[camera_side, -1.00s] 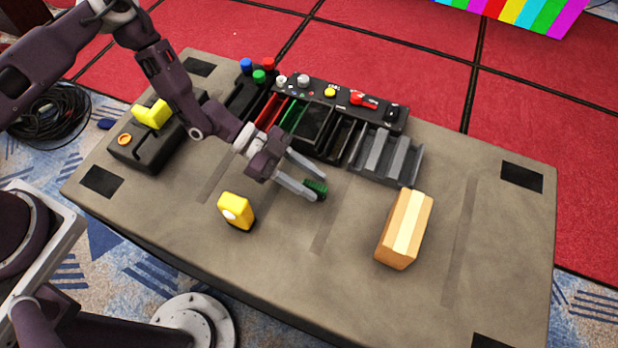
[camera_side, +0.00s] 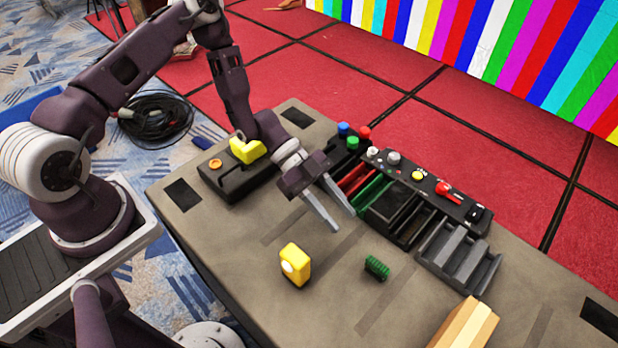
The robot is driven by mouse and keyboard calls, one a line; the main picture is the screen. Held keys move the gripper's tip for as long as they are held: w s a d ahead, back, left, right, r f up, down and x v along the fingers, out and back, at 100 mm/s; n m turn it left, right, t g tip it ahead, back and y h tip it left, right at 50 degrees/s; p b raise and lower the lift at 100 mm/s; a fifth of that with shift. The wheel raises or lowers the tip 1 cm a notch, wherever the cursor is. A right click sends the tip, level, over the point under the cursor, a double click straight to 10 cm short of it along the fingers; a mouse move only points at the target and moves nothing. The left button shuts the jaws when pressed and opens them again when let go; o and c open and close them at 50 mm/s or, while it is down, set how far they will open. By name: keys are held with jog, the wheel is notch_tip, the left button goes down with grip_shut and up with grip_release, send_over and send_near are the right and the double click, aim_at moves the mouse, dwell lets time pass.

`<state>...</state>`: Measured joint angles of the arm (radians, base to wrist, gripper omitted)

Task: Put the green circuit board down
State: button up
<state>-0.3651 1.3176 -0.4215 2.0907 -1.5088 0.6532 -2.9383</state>
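Nothing is touching the board. My gripper (camera_side: 346,222) is open and empty, up and to the left of the board, with a clear gap between them. Its two grey fingers are apart and point down to the right, near the front of the coloured trays.
A row of red, green, black and grey trays (camera_side: 458,258) stands behind the board, with a control panel (camera_side: 428,187) behind it. A black box with a yellow handle (camera_side: 248,150) is at left. A tan-striped block (camera_side: 465,326) is at front right.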

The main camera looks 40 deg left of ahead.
jog(key=s+a+r+m+y, duration=0.2)
jog(key=s+r+m+y, duration=0.1)
jog(key=r+m, duration=1)
jog(key=s+a+r+m+y, duration=0.3)
jog(key=r+m, duration=0.7)
jog(key=m, duration=0.8)
jog(key=s+a+r+m+t+y, duration=0.2)
jog(key=s+m, duration=0.5)
jog(key=m, duration=0.4)
jog(key=s+a+r+m+t+y, duration=0.3)
jog(key=s+a+r+m, duration=0.3)
jog(key=m, duration=0.6)
jog(key=shift+s+a+r+t+y, duration=0.35)
jog(key=shift+s+a+y, duration=0.4)
jog(key=shift+a, duration=0.4)
